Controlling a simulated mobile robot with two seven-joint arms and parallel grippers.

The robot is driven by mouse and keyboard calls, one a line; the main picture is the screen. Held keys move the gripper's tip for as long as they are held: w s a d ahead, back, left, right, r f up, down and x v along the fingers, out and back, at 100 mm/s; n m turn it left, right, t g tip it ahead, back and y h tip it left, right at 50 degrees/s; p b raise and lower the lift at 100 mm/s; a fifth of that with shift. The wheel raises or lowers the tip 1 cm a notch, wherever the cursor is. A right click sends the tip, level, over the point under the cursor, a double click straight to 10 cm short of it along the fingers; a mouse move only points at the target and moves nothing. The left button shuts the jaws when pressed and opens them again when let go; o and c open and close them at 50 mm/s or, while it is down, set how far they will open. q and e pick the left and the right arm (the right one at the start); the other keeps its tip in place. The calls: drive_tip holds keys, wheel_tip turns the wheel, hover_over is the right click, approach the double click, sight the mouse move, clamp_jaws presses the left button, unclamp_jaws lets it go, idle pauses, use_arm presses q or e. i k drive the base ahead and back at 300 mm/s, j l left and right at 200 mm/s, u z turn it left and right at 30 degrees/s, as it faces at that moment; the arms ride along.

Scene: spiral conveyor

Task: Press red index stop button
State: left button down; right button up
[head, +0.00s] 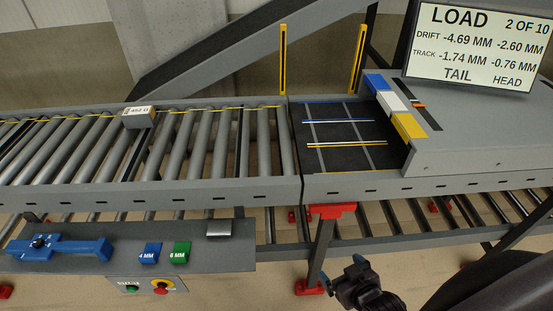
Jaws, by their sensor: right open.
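The red button (160,287) sits on a yellow round base on a small grey control box below the front shelf of the conveyor, at the lower left. A green button (132,289) is beside it on the left. My right gripper (358,276) is dark and open, at the bottom right of centre. It is well to the right of the red button and apart from it. Nothing shows between its fingers. My left gripper is out of the picture.
A shelf (210,260) above the box holds a blue fixture (75,247), a blue block (150,252) and a green block (180,252). A parcel (139,116) lies on the rollers.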

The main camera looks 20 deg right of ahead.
sight(161, 289)
drive_tip(key=u, duration=0.7)
